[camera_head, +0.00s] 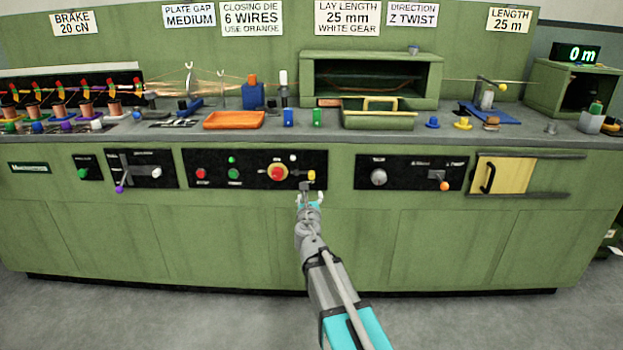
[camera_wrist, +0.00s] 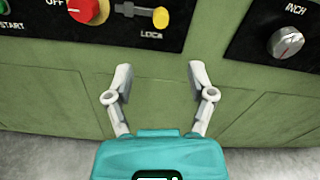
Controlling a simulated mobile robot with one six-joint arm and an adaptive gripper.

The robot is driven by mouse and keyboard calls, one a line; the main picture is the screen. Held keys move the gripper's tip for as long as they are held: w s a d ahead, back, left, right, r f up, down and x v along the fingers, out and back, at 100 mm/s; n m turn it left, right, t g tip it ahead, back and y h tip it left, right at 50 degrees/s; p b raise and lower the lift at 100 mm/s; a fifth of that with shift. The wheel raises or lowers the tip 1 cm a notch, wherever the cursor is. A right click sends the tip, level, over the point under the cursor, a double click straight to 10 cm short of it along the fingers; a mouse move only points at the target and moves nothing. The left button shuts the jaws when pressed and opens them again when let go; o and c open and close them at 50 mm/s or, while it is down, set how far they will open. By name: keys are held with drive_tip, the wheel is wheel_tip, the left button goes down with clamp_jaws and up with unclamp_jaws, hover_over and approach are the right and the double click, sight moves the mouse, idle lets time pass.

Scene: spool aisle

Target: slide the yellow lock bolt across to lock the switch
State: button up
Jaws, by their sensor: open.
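The yellow lock bolt (camera_head: 311,175) is a small knob at the right end of a black control panel on the green machine front. In the wrist view the yellow bolt (camera_wrist: 160,18) sits on a grey rod, above a label reading LOCK. The red rotary switch (camera_head: 277,172) on a yellow plate is to its left; it also shows in the wrist view (camera_wrist: 84,8), beside the word OFF. My gripper (camera_head: 309,196) is open and empty, just below the panel.
Start and stop buttons (camera_head: 201,174) lie left on the same panel. An INCH knob (camera_wrist: 288,41) is on a separate panel to the right. A lever with an orange knob (camera_head: 444,186) is further right. The green front below the panels is clear.

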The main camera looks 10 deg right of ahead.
sight(312, 178)
drive_tip(key=shift+x, duration=6.9)
clamp_jaws()
